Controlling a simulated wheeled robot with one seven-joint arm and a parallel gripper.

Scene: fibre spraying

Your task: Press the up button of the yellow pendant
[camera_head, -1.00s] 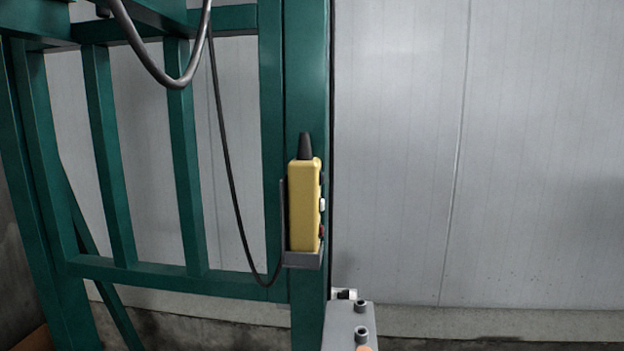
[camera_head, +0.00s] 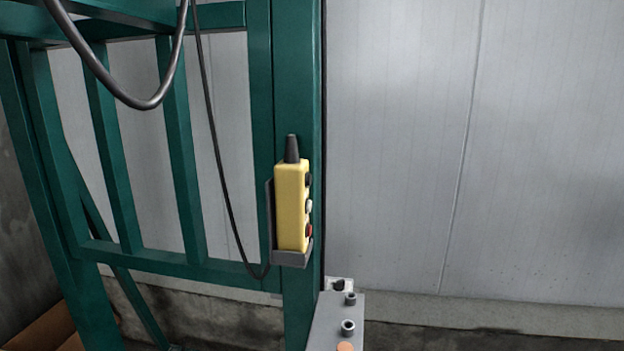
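The yellow pendant (camera_head: 290,206) stands upright in a grey holder (camera_head: 292,258) on a green post, near the middle of the head view. A black cable sleeve tops it. Its button face is turned to the right and seen at a slant. A dark button (camera_head: 308,181) is at the top, a white button (camera_head: 309,206) in the middle and a red button (camera_head: 309,230) at the bottom. Any markings on the buttons are too small to read. My gripper is not in view.
The green steel frame (camera_head: 184,165) fills the left side, with a thick grey cable (camera_head: 130,98) hanging in front. A grey box (camera_head: 335,325) with fittings is at the bottom centre. A pale panel wall (camera_head: 420,150) lies behind; the space right of the pendant looks clear.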

